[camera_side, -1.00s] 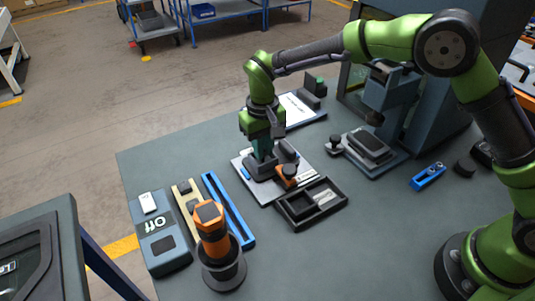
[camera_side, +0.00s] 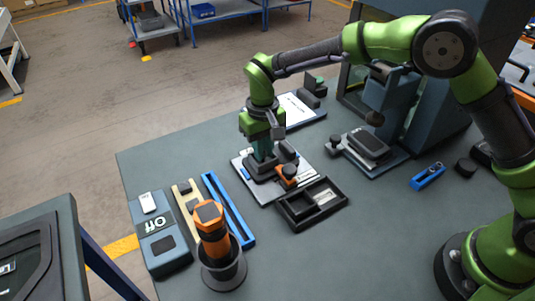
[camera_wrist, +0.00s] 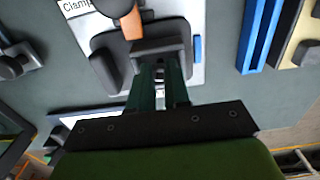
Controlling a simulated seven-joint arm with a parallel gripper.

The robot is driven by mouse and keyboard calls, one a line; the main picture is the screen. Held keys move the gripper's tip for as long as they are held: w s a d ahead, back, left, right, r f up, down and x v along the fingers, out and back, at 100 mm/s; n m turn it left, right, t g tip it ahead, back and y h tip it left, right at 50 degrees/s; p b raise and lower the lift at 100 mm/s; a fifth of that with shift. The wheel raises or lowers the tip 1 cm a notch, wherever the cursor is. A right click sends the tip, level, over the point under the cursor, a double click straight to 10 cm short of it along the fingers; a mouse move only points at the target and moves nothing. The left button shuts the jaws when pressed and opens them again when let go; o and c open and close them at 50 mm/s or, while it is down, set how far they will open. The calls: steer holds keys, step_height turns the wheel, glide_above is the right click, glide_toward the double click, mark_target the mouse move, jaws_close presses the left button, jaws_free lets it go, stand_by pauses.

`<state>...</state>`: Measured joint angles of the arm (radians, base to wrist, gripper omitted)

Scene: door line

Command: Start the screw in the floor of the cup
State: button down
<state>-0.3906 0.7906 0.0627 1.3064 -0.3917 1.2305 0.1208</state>
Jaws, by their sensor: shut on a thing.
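My gripper (camera_side: 262,152) points down over a white plate (camera_side: 244,177) in the middle of the table. In the wrist view, my gripper (camera_wrist: 160,62) has its teal fingers together on a dark grey block (camera_wrist: 158,46) on that plate. The block (camera_side: 262,170) sits low between the fingertips. A clamp with an orange arm and a dark knob (camera_side: 290,171) is right beside it; its orange part (camera_wrist: 131,24) shows in the wrist view. An orange and black driver (camera_side: 213,230) stands upright in a dark round holder (camera_side: 225,278). I cannot make out a screw or the cup's floor.
A dark two-part tray (camera_side: 297,218) lies in front of the plate. Left are a blue rail (camera_side: 222,200), a cream strip (camera_side: 187,205) and a grey box marked Off (camera_side: 160,250). A grey press-like stand (camera_side: 392,105) rises at the right.

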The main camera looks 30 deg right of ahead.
steer(key=shift+r, duration=0.1)
steer(key=c, duration=1)
jaws_free()
steer(key=c, duration=0.4)
steer(key=shift+r, duration=3)
